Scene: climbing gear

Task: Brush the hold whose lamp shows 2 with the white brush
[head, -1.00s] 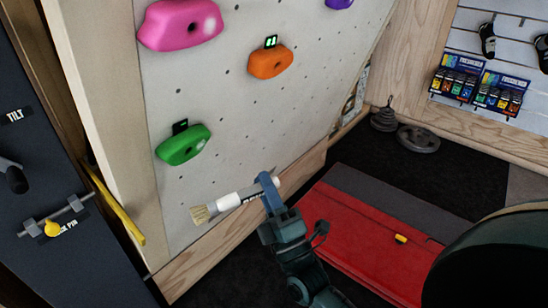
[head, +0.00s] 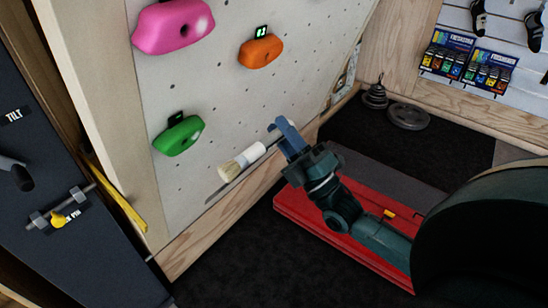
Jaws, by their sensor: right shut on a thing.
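The white brush (head: 247,159) with pale bristles is in my right gripper (head: 282,132), which is shut on its handle. Its bristles point left and slightly down, below and right of the green hold (head: 179,136), apart from it. The orange hold (head: 261,51) sits higher and to the right; the lamp (head: 262,32) above it is lit with green marks, too small to read surely. The lamp (head: 175,117) above the green hold looks dark. A pink hold (head: 173,26) is at the top left, with no lamp visible. My left gripper is not in view.
The holds are on a pale climbing wall (head: 215,85) with a wooden bottom edge. A red mat (head: 300,212) lies on the dark floor. Weight plates (head: 408,116) stand by the far corner. A dark panel with a yellow-knobbed pin (head: 58,220) is at left.

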